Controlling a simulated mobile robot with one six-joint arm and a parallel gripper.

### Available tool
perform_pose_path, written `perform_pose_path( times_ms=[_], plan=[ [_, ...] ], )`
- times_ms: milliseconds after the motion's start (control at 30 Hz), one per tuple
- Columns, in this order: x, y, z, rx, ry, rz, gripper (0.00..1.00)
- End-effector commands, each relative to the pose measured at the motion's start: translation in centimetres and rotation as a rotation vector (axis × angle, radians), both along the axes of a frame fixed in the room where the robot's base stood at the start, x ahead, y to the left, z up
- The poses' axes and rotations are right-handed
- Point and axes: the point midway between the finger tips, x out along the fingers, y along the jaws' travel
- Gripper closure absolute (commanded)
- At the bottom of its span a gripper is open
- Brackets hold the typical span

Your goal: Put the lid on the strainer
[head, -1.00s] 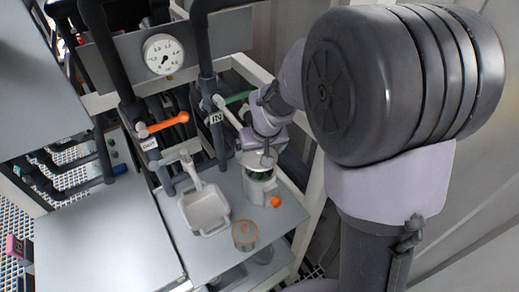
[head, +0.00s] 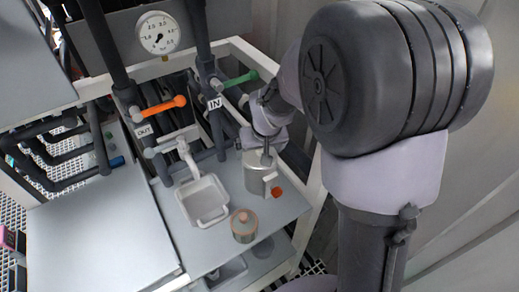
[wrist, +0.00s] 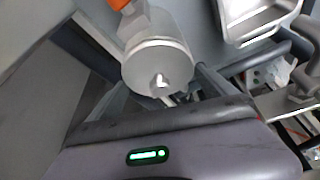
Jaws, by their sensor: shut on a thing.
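The strainer (head: 257,178) is a grey metal cylinder with an orange-knobbed valve at its side, on the right of the grey table. The round grey lid (wrist: 152,62) covers the strainer's top in the wrist view, with a small bright knob near its edge. The lid appears to sit on or just over the rim; I cannot tell whether it is fully seated. My gripper (head: 264,150) is right above the lid, shut on it, apparently at the knob. The strainer's body (wrist: 135,25) shows behind the lid in the wrist view. The fingertips are mostly hidden.
A white square basin (head: 204,202) stands left of the strainer. A small jar with an orange-brown top (head: 244,226) stands in front. Orange (head: 165,106) and green (head: 240,79) valve handles project from pipes behind. The left table (head: 95,235) is clear.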

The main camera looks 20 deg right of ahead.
Motion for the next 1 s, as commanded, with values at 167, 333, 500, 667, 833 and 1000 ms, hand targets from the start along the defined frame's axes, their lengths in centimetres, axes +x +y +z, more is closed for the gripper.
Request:
perform_pose_path(
  times_ms=[167, 333, 500, 667, 833, 1000],
  plan=[
    [0.0, 0.0, -0.4, 0.0, -0.001, 0.0, 0.55],
    [0.0, 0.0, -0.4, 0.0, 0.0, 0.0, 0.55],
    [0.0, 0.0, -0.4, 0.0, 0.0, 0.0, 0.0],
    [0.0, 0.0, -0.4, 0.0, 0.001, 0.0, 0.0],
    [-0.6, 0.0, 1.4, 0.0, -0.001, 0.0, 0.0],
    [-2.4, 0.0, 6.1, 0.0, -0.003, -0.001, 0.0]
  ],
)
